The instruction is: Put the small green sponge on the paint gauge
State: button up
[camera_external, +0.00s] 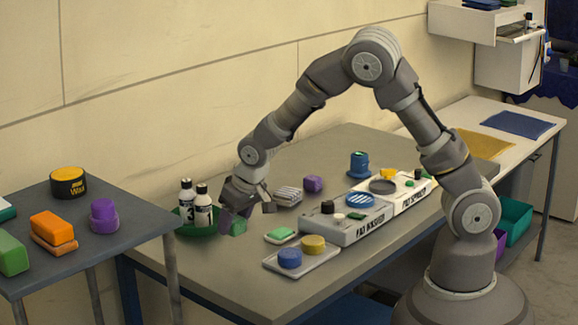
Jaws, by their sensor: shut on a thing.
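My gripper (246,208) is low over the left part of the grey table, just right of the green round tray with bottles. It is shut on a small block with a green face (239,228) and a purple part on its left. The block is partly hidden by the fingers, and I cannot tell if it touches the table. Another small green piece (281,233) lies on a pale base to the right of my gripper. I cannot tell for sure which thing is the paint gauge.
The green tray (184,222) holds two white bottles (203,208). A pale tray (273,264) with blue and yellow pucks is in front. The pad washer (352,228) and pad spinner (407,200) stand to the right. A striped block (288,196) and purple piece (313,184) lie behind.

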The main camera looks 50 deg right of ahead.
notch_tip(320, 180, up, 2)
jog(key=shift+r, duration=0.25)
jog(key=shift+w+d, duration=0.2)
jog(key=shift+d, duration=0.2)
jog(key=w+d+r+m+h+p, duration=0.15)
jog(key=d+m+p, duration=0.4)
jog(key=d, duration=3.05)
jog(key=s+d+m+g+h, duration=0.15)
jog(key=s+d+m, duration=0.35)
jog(key=d, duration=1)
jog(key=n+b, duration=0.1)
jog(key=n, duration=0.1)
send_over(360, 154)
jog(key=shift+f+m, duration=0.25)
jog(key=shift+f, duration=0.5)
jog(key=shift+f+b, duration=0.8)
jog(key=shift+f, duration=0.85)
